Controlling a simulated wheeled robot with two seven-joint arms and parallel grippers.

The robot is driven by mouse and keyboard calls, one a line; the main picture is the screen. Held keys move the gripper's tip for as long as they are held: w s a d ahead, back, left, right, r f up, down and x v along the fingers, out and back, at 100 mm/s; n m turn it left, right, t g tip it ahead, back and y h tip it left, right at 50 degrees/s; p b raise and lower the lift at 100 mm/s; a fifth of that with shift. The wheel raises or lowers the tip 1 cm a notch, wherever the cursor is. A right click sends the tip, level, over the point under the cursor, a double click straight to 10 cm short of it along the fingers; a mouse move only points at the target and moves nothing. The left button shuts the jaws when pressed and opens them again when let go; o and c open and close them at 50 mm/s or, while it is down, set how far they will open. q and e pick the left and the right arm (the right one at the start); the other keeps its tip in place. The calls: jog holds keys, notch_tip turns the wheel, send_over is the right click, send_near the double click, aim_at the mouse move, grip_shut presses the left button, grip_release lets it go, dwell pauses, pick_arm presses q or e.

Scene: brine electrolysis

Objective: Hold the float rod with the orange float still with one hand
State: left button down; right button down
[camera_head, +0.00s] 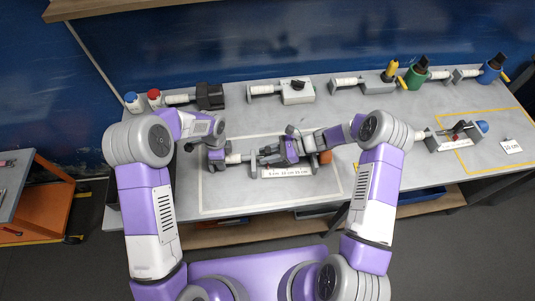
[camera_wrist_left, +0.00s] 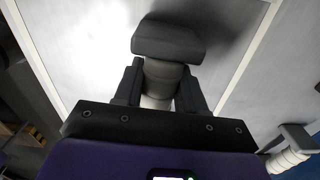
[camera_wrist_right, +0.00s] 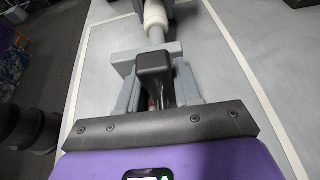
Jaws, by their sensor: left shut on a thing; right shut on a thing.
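An orange float (camera_head: 325,157) shows at the right end of the middle assembly, partly behind my right arm; most of its rod is hidden. My left gripper (camera_wrist_left: 160,85) is shut on a pale grey rounded piece (camera_wrist_left: 162,70) with a dark block (camera_wrist_left: 168,40) at its end. My right gripper (camera_wrist_right: 158,88) is shut on a dark grey block-like part (camera_wrist_right: 154,68) between grey bracket walls (camera_wrist_right: 122,72). A white cylinder (camera_wrist_right: 155,15) runs out beyond that bracket. I cannot tell which held piece belongs to the float rod.
A white label strip (camera_head: 287,173) lies in front of the middle assembly. Several devices line the back, including a dark block (camera_head: 210,96), a grey box (camera_head: 297,92) and a green piece (camera_head: 415,76). A blue-ended device (camera_head: 482,127) stands right. The outlined table area's front (camera_head: 245,198) is clear.

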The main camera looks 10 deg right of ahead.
jog(key=shift+d, duration=1.1)
jog(key=c, duration=0.8)
grip_release()
jog(key=shift+a, duration=0.1)
jog(key=shift+c, duration=0.2)
jog(key=v, duration=1.2)
jog(key=shift+s, duration=0.1)
pick_arm(q)
jog(key=c, duration=0.6)
grip_release()
jog(key=shift+o, duration=0.2)
notch_tip(320, 180, up, 12)
